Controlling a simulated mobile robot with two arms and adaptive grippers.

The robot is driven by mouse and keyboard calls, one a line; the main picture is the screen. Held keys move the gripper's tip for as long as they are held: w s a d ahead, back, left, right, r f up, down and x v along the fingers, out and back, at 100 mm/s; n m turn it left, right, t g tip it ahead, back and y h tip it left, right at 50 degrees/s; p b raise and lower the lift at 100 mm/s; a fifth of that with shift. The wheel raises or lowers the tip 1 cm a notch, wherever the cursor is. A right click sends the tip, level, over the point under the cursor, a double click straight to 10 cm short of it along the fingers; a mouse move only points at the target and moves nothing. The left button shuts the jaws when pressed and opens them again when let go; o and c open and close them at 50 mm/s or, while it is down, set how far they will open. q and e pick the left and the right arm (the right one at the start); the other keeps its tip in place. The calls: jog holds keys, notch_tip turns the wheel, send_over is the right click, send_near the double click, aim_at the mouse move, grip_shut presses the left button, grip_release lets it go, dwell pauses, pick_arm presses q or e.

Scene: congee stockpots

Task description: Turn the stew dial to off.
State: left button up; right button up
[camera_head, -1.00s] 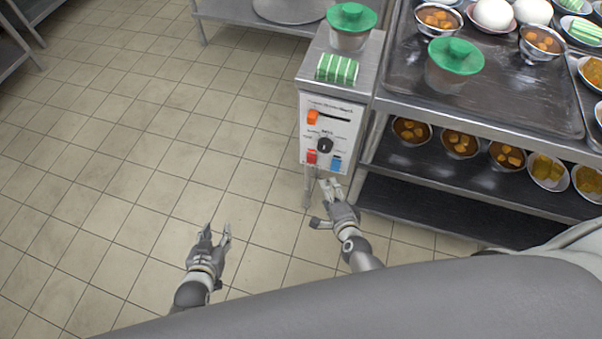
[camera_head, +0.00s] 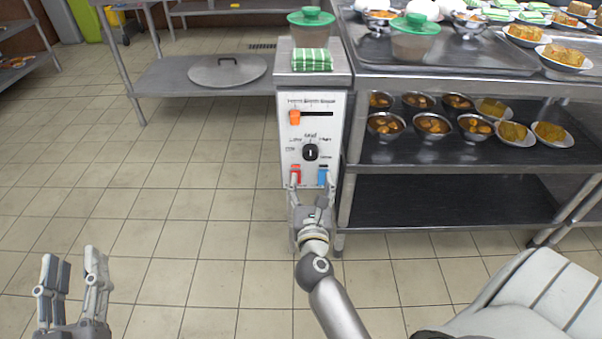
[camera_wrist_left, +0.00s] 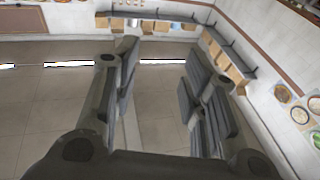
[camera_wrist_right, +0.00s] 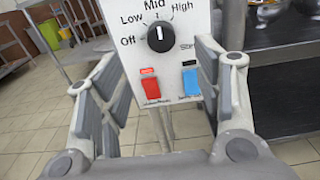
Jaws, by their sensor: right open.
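The black dial (camera_head: 310,152) is on the white front panel (camera_head: 285,135) of a metal box. In the right wrist view the dial (camera_wrist_right: 160,38) has its white mark pointing up at "Mid"; "Off" is printed to its left, "Low" upper left and "High" upper right. My right gripper (camera_head: 311,180) is open and empty in front of the lower panel, below the dial, its fingers spread toward either side. A red switch (camera_wrist_right: 150,88) and a blue switch (camera_wrist_right: 191,82) show between its fingers. My left gripper (camera_head: 72,262) is open and empty, low at the left, away from the panel.
A metal shelf rack (camera_head: 450,88) with bowls stands close on the right. The floor at left is clear.

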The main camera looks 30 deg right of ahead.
aim_at(310, 155)
jog(key=x, duration=0.6)
jog(key=shift+d, duration=0.1)
jog(key=x, duration=0.3)
jog(key=shift+w+d+b, duration=0.2)
jog(key=shift+w+b, duration=0.05)
jog(key=shift+b, duration=0.15)
pick_arm(q)
jog(key=shift+s+d+r+t+h, duration=0.1)
jog(key=shift+s+r+t+h, duration=0.15)
jog(key=shift+r+t, duration=0.35)
jog(key=shift+s+d+r+t+h, duration=0.15)
jog(key=shift+s+r+t, duration=0.15)
jog(key=shift+r, duration=0.65)
jog(key=shift+s+a+r+t+h, duration=0.1)
jog(key=shift+s+r+t+h, duration=0.1)
jog(key=shift+r+t, duration=0.45)
pick_arm(e)
jog(key=shift+w+d, duration=0.3)
jog(key=shift+w, duration=0.2)
pick_arm(q)
jog(key=shift+r, duration=0.1)
pick_arm(e)
jog(key=shift+c, duration=0.4)
